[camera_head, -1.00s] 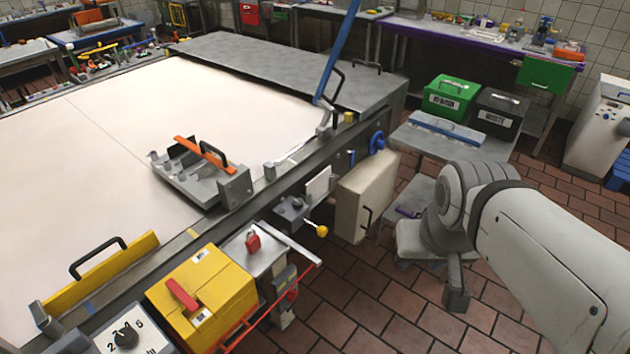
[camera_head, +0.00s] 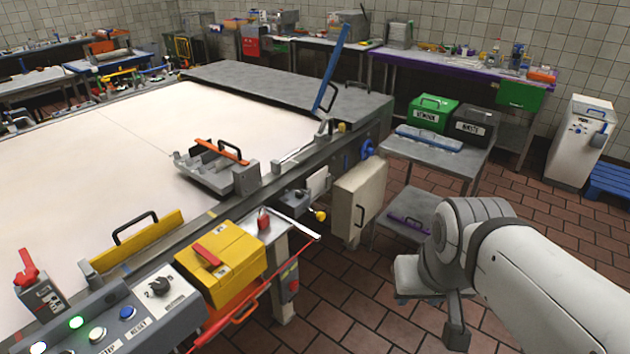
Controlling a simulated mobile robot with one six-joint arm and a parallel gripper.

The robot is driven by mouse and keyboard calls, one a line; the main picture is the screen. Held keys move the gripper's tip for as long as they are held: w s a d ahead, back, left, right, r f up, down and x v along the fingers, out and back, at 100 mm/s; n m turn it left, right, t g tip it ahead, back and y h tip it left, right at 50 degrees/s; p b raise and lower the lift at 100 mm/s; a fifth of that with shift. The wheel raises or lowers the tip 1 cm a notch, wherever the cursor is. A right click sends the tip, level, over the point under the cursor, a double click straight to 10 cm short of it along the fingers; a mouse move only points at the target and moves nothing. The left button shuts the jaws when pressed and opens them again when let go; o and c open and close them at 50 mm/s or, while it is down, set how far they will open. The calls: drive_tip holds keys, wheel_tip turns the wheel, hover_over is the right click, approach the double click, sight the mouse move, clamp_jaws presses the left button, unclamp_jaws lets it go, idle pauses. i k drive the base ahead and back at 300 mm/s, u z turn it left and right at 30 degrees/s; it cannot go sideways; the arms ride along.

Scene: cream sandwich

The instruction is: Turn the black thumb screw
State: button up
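I cannot pick out a black thumb screw for certain. A small dark knob (camera_head: 298,195) sits on a grey bracket at the machine's front rail, beside a yellow ball knob (camera_head: 319,215). It is too small to tell whether it is the thumb screw. My arm comes in from the right and is over the floor, to the right of the machine and apart from it. A dark part (camera_head: 456,336) hangs at the arm's lower end. Whether it is a finger of my gripper, and how the fingers stand, I cannot tell.
The machine's pale bed (camera_head: 90,180) fills the left. A control panel (camera_head: 105,325) and a yellow box (camera_head: 222,262) stand at its near edge. A beige box (camera_head: 358,200) juts out at the front. A grey cart (camera_head: 440,158) stands behind my arm. Tiled floor lies between.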

sight(298, 194)
drive_tip(key=u, duration=0.15)
drive_tip(key=i, duration=0.9)
drive_tip(key=z, duration=0.05)
